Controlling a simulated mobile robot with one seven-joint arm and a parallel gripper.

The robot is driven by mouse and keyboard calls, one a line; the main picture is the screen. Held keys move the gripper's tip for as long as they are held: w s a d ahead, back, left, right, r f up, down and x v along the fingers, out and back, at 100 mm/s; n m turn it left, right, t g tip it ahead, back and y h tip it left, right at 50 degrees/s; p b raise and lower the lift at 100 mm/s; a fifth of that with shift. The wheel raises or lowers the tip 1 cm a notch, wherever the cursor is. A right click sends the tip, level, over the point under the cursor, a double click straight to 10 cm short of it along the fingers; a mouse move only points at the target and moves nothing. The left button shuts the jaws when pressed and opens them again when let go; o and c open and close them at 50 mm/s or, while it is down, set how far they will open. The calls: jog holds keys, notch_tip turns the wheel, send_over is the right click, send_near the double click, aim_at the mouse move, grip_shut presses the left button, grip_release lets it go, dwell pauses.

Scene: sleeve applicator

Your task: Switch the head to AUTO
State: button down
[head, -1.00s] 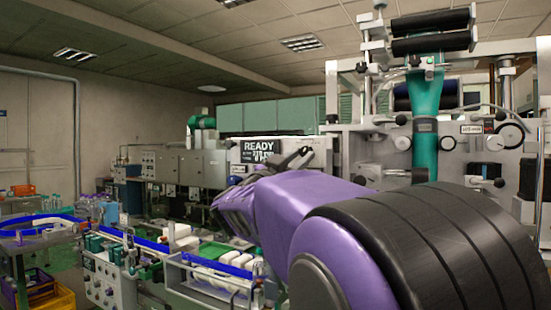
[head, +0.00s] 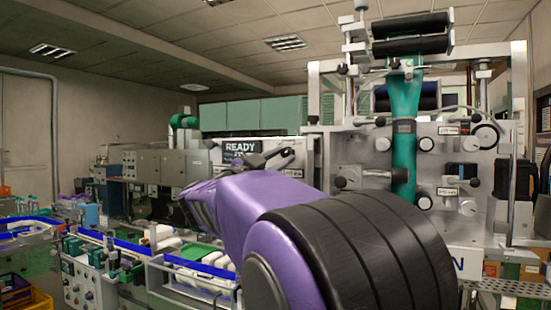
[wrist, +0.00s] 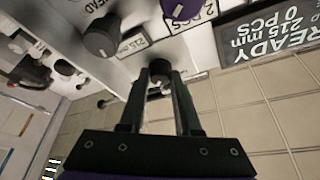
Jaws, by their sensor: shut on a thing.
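In the wrist view, my gripper (wrist: 160,78) has its two dark fingers closed on a small black knob (wrist: 159,69) on a light control panel (wrist: 135,12). A larger dark knob (wrist: 100,38) is up and left of it, near lettering that seems to read HEAD. A purple knob (wrist: 180,7) is at the top edge. Which setting the gripped knob points to cannot be read. In the head view, my purple arm hides most of the panel below the READY display (head: 240,148).
The display (wrist: 275,32) in the wrist view reads READY, 215 mm, 0 PCS. Another dark knob (wrist: 64,67) and a dark fitting with red (wrist: 30,72) are at the left. In the head view, a green sleeve column (head: 404,170) stands right of my arm, and a conveyor (head: 190,275) lies lower left.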

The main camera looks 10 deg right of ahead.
jog(key=c, duration=0.6)
grip_release()
jog(key=v, duration=1.7)
jog(key=shift+a+b, duration=0.15)
jog(key=shift+b, duration=0.3)
